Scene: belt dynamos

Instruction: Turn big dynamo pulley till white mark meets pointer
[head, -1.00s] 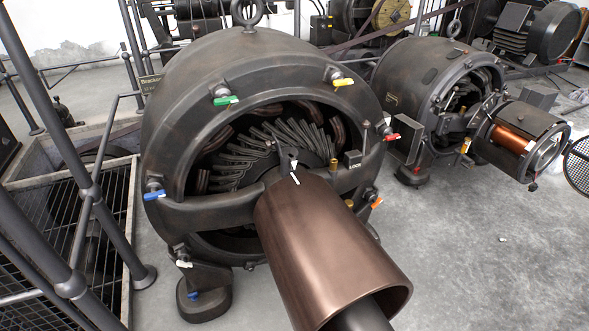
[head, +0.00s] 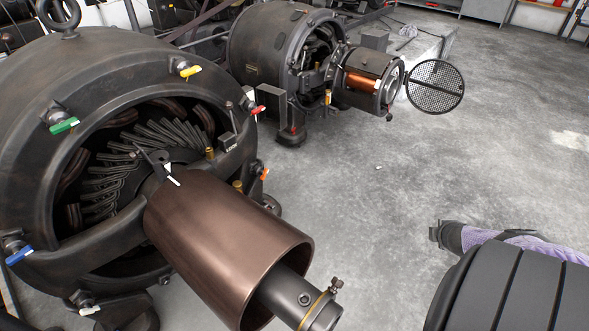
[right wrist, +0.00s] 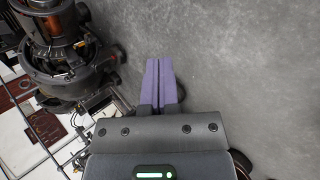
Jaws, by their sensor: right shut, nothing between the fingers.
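The big dynamo (head: 45,95) stands at the left of the head view, with its large brown pulley (head: 225,240) facing me. A short white mark (head: 173,181) lies on the pulley's inner rim. The white-tipped pointer (head: 167,168) sits just above it; the two look close and nearly in line, but too small to judge exactly. My right gripper (right wrist: 158,80), with purple fingers, is shut and empty over bare floor in the right wrist view, apart from the pulley. My right arm shows at the lower right of the head view. My left gripper is not in view.
A lock block (head: 228,143) and coloured handles, including red (head: 257,110) and orange (head: 264,174), ring the dynamo's face. A shaft (head: 305,300) with a small screw sticks out of the pulley. A smaller dynamo (head: 265,50) with a mesh disc (head: 436,87) stands behind. Floor at right is clear.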

